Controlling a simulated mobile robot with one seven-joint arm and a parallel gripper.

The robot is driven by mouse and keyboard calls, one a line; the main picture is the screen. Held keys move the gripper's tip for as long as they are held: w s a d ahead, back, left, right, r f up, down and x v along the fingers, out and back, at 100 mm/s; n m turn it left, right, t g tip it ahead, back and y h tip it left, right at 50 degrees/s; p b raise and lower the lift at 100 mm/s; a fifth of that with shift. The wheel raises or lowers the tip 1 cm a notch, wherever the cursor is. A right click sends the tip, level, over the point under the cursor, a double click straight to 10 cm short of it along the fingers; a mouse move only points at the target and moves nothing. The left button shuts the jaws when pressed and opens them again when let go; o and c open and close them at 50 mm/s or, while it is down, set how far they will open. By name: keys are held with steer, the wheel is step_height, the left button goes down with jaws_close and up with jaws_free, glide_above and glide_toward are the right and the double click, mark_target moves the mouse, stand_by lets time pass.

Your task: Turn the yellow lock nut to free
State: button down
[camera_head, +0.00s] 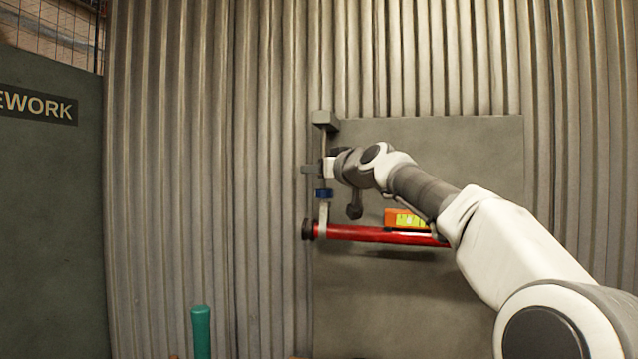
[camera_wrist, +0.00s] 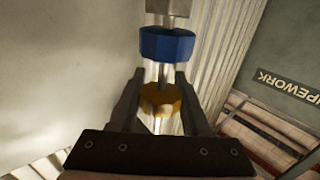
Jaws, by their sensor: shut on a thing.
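The yellow lock nut (camera_wrist: 162,100) sits on a thin vertical rod in the wrist view, between the two dark fingers of my gripper (camera_wrist: 160,76). My gripper is shut on this nut, with a finger on either side. A blue nut (camera_wrist: 167,44) sits on the same rod beyond the fingertips. In the head view my gripper (camera_head: 325,168) is at the rod, just above the blue nut (camera_head: 323,194). The yellow nut cannot be made out there.
A grey bracket (camera_head: 325,120) tops the rod. A red pipe (camera_head: 375,234) runs horizontally below, with an orange-and-yellow object (camera_head: 405,219) just above it. A grey panel (camera_head: 470,145) and corrugated wall (camera_head: 210,150) stand behind. A teal post (camera_head: 201,330) rises lower left.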

steer(key=n+g+y+p, duration=0.3)
steer(key=n+g+p, duration=0.1)
steer(key=p, duration=0.3)
steer(key=s+a+n+g+y+p, duration=0.1)
steer(key=n+g+y+p, duration=0.2)
steer(key=g+p, duration=0.3)
steer(key=s+r+n+g+y+p, duration=0.1)
steer(key=n+g+y+p, duration=0.2)
steer(key=p, duration=0.6)
steer(key=shift+s+a+n+g+p, duration=0.1)
steer(key=shift+a+n+g+p, duration=0.1)
steer(key=shift+n+g, duration=0.3)
steer(key=shift+s+a+n+g+p, duration=0.1)
steer(key=shift+n+g+p, duration=0.1)
steer(key=shift+n+g, duration=0.3)
steer(key=g+p, duration=0.1)
steer(key=p, duration=0.2)
steer(key=shift+f+n+g+p, duration=0.1)
steer(key=shift+n+g+p, duration=0.25)
steer(key=shift+n+g, duration=0.05)
steer(key=shift+s+f+n+g+p, duration=0.2)
steer(key=shift+f+n+g+p, duration=0.3)
steer(key=shift+p, duration=1.05)
steer(key=shift+r, duration=0.1)
steer(key=shift+c, duration=1.9)
jaws_free()
